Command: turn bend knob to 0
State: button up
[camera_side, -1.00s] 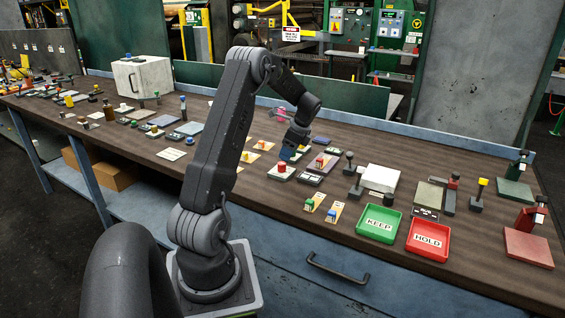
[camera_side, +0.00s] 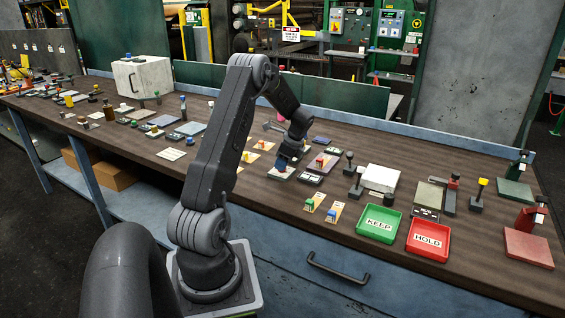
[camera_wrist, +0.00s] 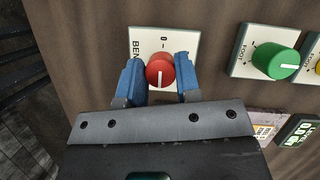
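The bend knob (camera_wrist: 160,72) is a round red knob with a white pointer line, which runs roughly up and down in the wrist view. It stands on a white plate (camera_wrist: 185,37) with a "0" mark at the top and "BEN" visible at its left; the rest of the word is hidden. My gripper (camera_wrist: 159,62) has its two blue fingers down on either side of the knob. Small gaps seem to remain, so it looks open around the knob. In the side view my gripper (camera_side: 284,163) is low over the plate and hides the knob.
A green knob (camera_wrist: 275,60) on a white plate stands close on the right in the wrist view. Several small plates and knobs crowd the bench. A green KEEP tray (camera_side: 379,238) and a red HOLD tray (camera_side: 428,254) lie at the front right.

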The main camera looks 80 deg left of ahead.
jog(key=c, duration=0.4)
jog(key=shift+n, duration=0.4)
jog(key=n+h, duration=0.1)
jog(key=n, duration=0.2)
jog(key=shift+n+g+h, duration=0.3)
jog(key=n+h, duration=0.2)
jog(key=n, duration=0.3)
jog(key=shift+a+n, duration=0.1)
jog(key=shift+n, duration=0.2)
jog(key=n+h, duration=0.1)
jog(key=n, duration=0.1)
jog(key=n+t+h, duration=0.1)
jog(key=n, duration=0.2)
jog(key=n+t, duration=0.1)
jog(key=n, duration=0.4)
jog(key=shift+a+t+h, duration=0.1)
jog(key=shift+t+h, duration=0.3)
